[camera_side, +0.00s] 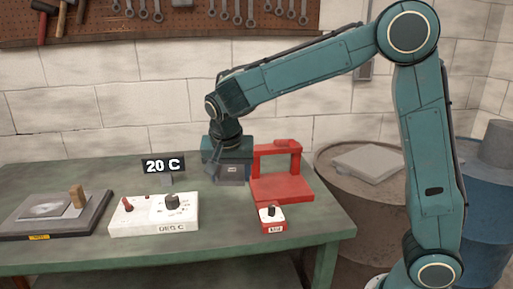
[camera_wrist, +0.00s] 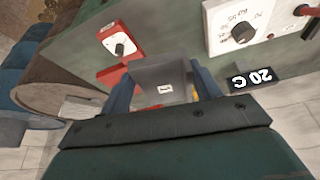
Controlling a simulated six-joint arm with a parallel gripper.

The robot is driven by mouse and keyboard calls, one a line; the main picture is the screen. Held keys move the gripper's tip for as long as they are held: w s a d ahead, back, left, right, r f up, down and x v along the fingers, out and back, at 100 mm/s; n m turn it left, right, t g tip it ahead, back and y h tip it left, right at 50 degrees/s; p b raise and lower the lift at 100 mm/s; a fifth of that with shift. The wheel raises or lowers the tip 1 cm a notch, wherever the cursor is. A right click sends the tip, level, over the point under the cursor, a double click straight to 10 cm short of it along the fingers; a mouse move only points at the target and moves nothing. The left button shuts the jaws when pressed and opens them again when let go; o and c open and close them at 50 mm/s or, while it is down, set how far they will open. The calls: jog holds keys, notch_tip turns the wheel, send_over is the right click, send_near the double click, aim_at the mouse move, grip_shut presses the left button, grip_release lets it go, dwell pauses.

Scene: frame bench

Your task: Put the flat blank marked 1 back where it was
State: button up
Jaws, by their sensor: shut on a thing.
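My gripper (camera_side: 230,176) hangs over the back of the green bench, left of the red frame (camera_side: 283,189). It is shut on a flat grey blank (camera_wrist: 158,74) marked 1, which lies between its two blue fingers in the wrist view. At the left of the bench, a dark plate (camera_side: 95,218) carries a lighter grey slab (camera_side: 45,207) and a wooden block (camera_side: 77,196).
A white control box (camera_side: 150,229) marked DEG C stands mid-bench, with a 20 C display (camera_side: 163,165) behind it. A small red-and-white switch box (camera_side: 271,222) is in front of the red frame. A rusty barrel (camera_side: 335,190) with a grey slab (camera_side: 371,162) stands right of the bench.

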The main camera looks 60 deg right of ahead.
aim_at(228, 233)
jog(key=shift+w+d+r+n+t+y, duration=0.15)
jog(key=shift+w+r+n+t+y, duration=0.15)
jog(key=shift+w+r+n, duration=0.8)
notch_tip(228, 233, down, 20)
jog(key=shift+s, duration=0.1)
dwell(0.4)
jog(key=shift+f, duration=0.15)
jog(key=o, duration=1.5)
jog(key=shift+r, duration=0.2)
jog(key=shift+v, duration=5.95)
jog(key=shift+r, duration=0.1)
